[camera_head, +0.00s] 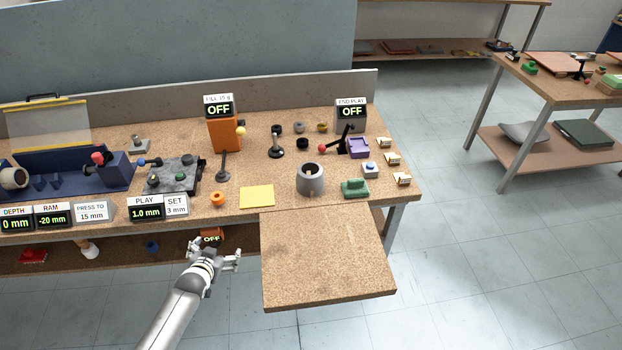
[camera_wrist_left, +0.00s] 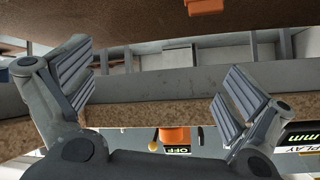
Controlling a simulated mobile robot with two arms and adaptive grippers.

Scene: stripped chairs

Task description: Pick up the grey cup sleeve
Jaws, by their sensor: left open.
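A grey, thick-walled round cup-like piece (camera_head: 311,182), which looks like the grey cup sleeve, stands upright on the workbench near its front edge. A small pale thing shows in its open top. My left gripper (camera_head: 222,254) is in front of the bench's front edge, lower left of the grey piece and well apart from it. In the left wrist view my left gripper (camera_wrist_left: 158,95) has its two ridged finger pads wide apart with nothing between them. The grey piece cannot be made out in that view. My right gripper is not in view.
A yellow pad (camera_head: 257,196) and an orange ring (camera_head: 217,198) lie left of the grey piece; a green block (camera_head: 355,188) stands close on its right. A black-based post (camera_head: 276,146) stands behind. A bare pull-out board (camera_head: 328,262) juts out in front, right of my left gripper.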

